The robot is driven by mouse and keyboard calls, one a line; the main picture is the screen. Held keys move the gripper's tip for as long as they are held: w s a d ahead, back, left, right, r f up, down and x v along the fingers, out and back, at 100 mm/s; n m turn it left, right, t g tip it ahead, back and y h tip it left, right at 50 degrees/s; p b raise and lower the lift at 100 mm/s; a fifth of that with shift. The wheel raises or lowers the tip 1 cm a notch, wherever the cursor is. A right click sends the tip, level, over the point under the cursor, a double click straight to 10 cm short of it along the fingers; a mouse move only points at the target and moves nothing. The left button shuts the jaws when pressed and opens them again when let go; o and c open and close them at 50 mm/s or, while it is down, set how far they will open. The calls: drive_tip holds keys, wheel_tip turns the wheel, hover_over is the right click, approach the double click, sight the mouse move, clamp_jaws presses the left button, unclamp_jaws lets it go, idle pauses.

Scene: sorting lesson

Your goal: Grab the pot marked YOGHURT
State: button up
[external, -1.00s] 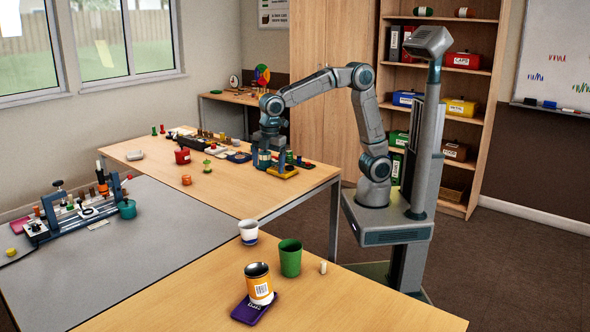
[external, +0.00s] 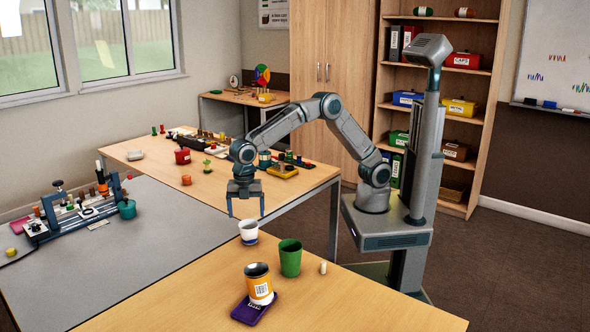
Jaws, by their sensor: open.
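My gripper (external: 246,215) is open and empty, pointing down with its two fingers spread. In the picture it is just above a small white pot (external: 249,228) with a blue band near its base, on the near wooden table. The fingertips appear higher than the pot's rim, one to each side; the exact gap is hard to judge. No lettering is readable on this pot, so I cannot confirm that it says YOGHURT. A green cup (external: 290,258) stands close to its right. A yellow-orange tin (external: 259,288) with a white label stands in front, on a purple case (external: 247,311).
A small cream cylinder (external: 323,268) stands right of the green cup. The far wooden table (external: 235,195) carries a red pot (external: 182,156), a yellow tray (external: 283,172) and several small items. The grey mat (external: 150,240) to the left is mostly clear.

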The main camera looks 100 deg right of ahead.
sight(249, 225)
drive_tip(key=f, duration=0.6)
drive_tip(key=shift+s+f+b, duration=0.2)
drive_tip(key=shift+s+b, duration=0.05)
drive_tip(key=shift+b, duration=0.1)
drive_tip(key=shift+c, duration=0.3)
drive_tip(key=c, duration=0.9)
